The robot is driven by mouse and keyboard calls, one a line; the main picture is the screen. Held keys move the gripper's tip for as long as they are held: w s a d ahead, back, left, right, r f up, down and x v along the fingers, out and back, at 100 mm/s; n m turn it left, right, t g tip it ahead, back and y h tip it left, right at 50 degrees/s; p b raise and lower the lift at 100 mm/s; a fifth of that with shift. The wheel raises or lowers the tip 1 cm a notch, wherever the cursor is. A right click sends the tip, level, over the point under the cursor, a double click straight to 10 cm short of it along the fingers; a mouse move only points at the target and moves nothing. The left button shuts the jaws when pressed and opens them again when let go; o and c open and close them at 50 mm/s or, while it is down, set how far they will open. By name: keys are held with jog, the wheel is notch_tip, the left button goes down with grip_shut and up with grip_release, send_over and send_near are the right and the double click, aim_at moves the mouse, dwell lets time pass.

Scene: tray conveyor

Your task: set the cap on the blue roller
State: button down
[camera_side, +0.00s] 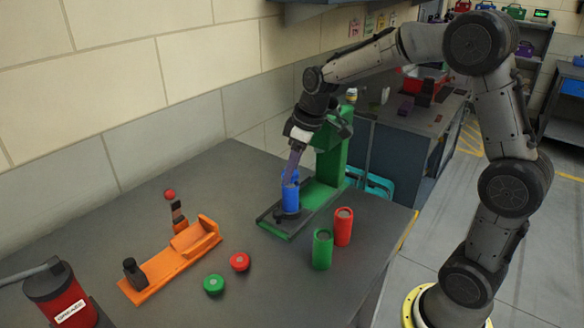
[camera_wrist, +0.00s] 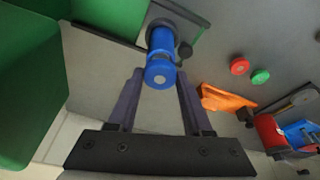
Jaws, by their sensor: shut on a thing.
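The blue roller (camera_side: 290,195) stands upright on the dark plate (camera_side: 273,224) of the green press; it also shows in the wrist view (camera_wrist: 161,42). My gripper (camera_side: 293,168) is over the roller's top with its fingers pointing down. In the wrist view my gripper (camera_wrist: 159,75) is shut on a blue cap (camera_wrist: 158,74) with a grey centre. The cap is in line with the roller's end and partly covers it. I cannot tell whether cap and roller touch. In the side view the fingers hide most of the cap.
The green press column (camera_side: 332,160) stands close behind my gripper. A green roller (camera_side: 322,250) and a red roller (camera_side: 343,228) stand at the right. A green cap (camera_side: 213,285), a red cap (camera_side: 239,262) and an orange fixture (camera_side: 165,272) lie to the left.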

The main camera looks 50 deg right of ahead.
jog(key=shift+f, duration=0.6)
dwell(0.4)
jog(key=shift+c, duration=1.2)
grip_release()
notch_tip(320, 180, up, 10)
jog(key=shift+s, duration=0.4)
